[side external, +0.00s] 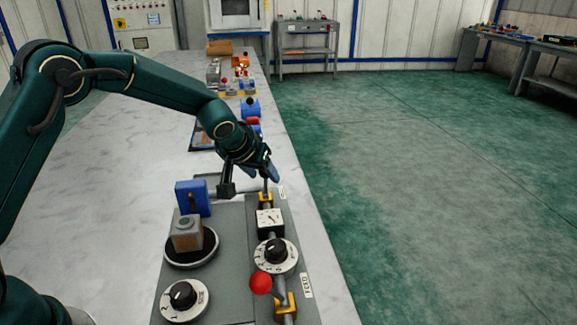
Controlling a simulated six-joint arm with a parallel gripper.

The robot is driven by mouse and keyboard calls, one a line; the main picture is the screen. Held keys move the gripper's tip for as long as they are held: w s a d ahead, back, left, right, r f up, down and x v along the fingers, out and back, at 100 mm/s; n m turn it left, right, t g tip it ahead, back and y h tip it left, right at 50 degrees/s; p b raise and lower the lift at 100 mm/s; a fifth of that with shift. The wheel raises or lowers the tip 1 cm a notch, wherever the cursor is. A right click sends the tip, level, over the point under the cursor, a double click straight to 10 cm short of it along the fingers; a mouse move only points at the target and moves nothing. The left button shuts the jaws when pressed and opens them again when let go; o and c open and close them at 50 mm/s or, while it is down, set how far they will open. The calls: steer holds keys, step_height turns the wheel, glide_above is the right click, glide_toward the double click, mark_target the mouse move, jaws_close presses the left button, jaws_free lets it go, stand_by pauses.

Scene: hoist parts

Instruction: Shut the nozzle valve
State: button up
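A valve on a yellow block (266,197) stands at the far end of the pipe line on the grey panel (225,232), beside a small label too small to read. Its thin grey stem rises toward my gripper (269,173), which is at the stem's top and hides any handle there. I cannot tell whether the fingers touch or hold it. A second valve (285,304), with a red ball handle (261,284), sits at the near end beside a label that appears to read FEED. Its lever tilts left.
Between the valves are a square gauge (269,220) and a black dial (276,252). Left are a metal block on a round plate (190,250), a blue block (193,198) and another dial (184,296). More parts stand farther along the table (110,150); its left side is clear.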

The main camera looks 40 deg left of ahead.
steer(key=shift+s+a, duration=0.1)
steer(key=shift+a, duration=0.05)
stand_by(0.3)
steer(key=shift+s+a+f, duration=0.25)
steer(key=shift+s+a, duration=0.4)
steer(key=shift+s, duration=0.05)
steer(key=shift+o, duration=0.6)
step_height(320, 180, up, 8)
steer(key=shift+w+d, duration=0.15)
stand_by(0.4)
